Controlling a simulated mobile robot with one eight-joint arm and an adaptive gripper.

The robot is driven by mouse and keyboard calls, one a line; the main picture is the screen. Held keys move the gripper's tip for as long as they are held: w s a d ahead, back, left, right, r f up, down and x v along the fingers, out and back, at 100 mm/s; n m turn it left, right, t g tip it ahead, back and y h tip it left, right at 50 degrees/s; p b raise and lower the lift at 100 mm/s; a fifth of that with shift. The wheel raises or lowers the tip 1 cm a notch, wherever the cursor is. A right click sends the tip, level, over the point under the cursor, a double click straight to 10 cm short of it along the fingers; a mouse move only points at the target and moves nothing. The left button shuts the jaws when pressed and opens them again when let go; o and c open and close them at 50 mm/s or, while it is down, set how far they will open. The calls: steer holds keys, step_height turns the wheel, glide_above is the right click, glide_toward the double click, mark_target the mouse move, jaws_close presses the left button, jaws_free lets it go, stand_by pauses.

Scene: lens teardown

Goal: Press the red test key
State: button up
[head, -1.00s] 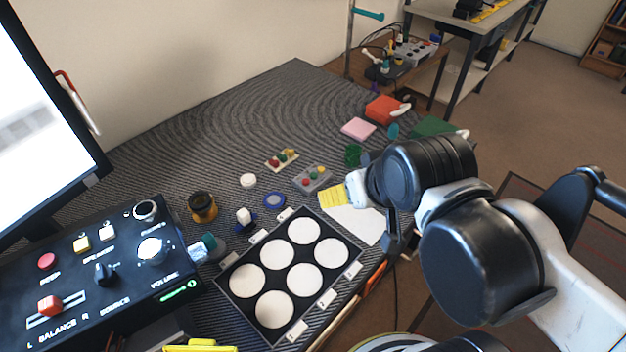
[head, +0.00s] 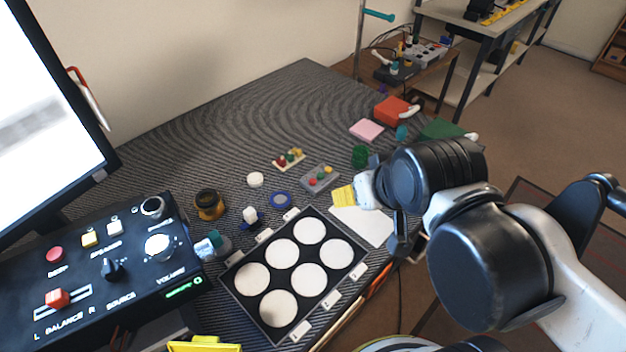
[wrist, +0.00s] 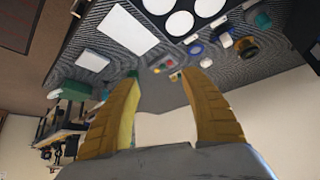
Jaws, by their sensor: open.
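A small grey key box (head: 320,177) with red, green and yellow round keys lies on the dark patterned bench mat. Its red key (head: 313,182) is at the near left end. The box also shows small in the wrist view (wrist: 162,66), beyond my fingertips. My gripper (wrist: 165,80) has two yellow-brown fingers spread apart with nothing between them. In the head view its yellow fingers (head: 344,196) point left, close to the box's right side in the picture. I cannot tell their height or any contact. The arm hides the rest of the gripper.
A board with coloured parts (head: 289,160) lies just left of the key box. A black tray with white discs (head: 240,290), a white sheet (head: 362,228) and a brown jar (head: 208,205) are near. A control console (head: 130,262) with another red button stands left, under a monitor.

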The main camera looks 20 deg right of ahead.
jaws_close()
stand_by(1.1)
